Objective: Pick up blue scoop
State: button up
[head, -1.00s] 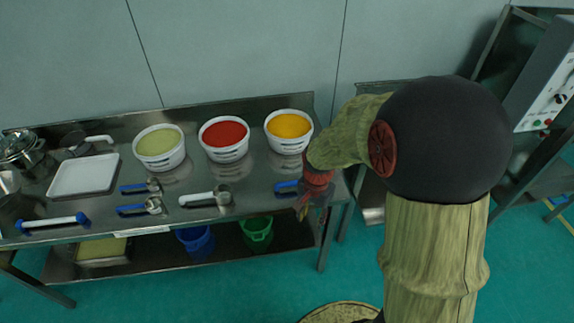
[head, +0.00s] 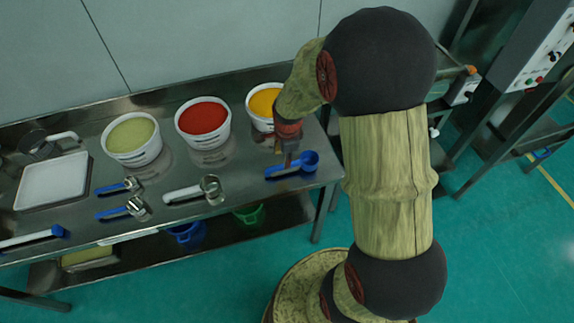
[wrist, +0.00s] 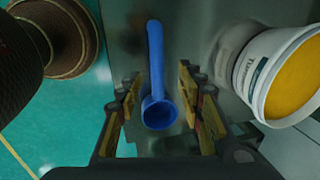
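The blue scoop (head: 305,163) lies flat near the right end of the steel table, its round bowl toward the right and its handle toward the left. In the wrist view the blue scoop (wrist: 156,62) runs lengthwise, with the bowl nearest my gripper. My gripper (head: 286,158) points down right over the scoop in the head view and hides a part of it. In the wrist view my gripper (wrist: 158,92) is open, with one finger on each side of the scoop and a visible gap on both sides.
A tub of yellow powder (head: 262,104) stands just behind the scoop, beside a red tub (head: 203,122) and a green tub (head: 132,138). A metal scoop (head: 196,190) and two blue-handled measuring scoops (head: 121,198) lie to the left. The table's right edge is close.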

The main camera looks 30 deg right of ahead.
jog(key=f+b, duration=0.1)
jog(key=f, duration=0.4)
jog(key=w+f+b, duration=0.1)
jog(key=f, duration=0.1)
jog(key=shift+d+f+b, duration=0.35)
jog(key=shift+f, duration=0.05)
jog(key=c, duration=0.3)
grip_shut()
